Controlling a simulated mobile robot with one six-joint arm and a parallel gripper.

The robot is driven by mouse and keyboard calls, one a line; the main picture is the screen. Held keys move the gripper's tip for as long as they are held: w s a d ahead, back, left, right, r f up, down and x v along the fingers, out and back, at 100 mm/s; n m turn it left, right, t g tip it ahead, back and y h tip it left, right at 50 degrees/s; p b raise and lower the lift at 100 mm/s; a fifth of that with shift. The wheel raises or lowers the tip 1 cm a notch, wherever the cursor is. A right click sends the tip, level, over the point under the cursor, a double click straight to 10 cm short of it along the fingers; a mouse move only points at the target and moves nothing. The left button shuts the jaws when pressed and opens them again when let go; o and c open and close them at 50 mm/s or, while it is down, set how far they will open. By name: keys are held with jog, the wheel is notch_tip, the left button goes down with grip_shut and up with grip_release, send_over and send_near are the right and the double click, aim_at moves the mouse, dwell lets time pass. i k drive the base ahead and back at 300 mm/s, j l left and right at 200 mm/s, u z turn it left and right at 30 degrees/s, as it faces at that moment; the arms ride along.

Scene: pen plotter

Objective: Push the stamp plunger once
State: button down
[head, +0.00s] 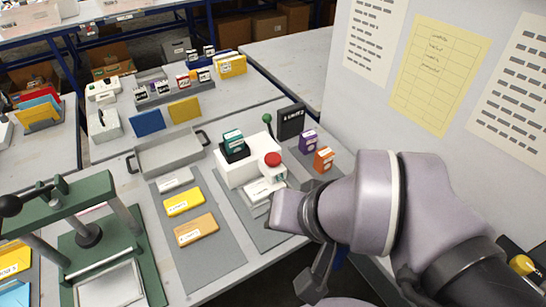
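A grey part that looks like my gripper (318,272) hangs below the wrist, near the table's front edge, apart from the knob. Its fingertips are not clear, so I cannot tell whether it is open or shut.
A white block (237,168) with a teal box (233,140) stands behind the device. A green-knobbed lever (267,120), a purple box (308,140) and an orange box (323,159) are close by. A green press (88,235) stands at left. A white wall panel (370,110) bounds the right.

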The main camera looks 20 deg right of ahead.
aim_at(272, 159)
jog(key=j+z, duration=0.7)
jog(key=j, duration=0.2)
jog(key=i, duration=0.05)
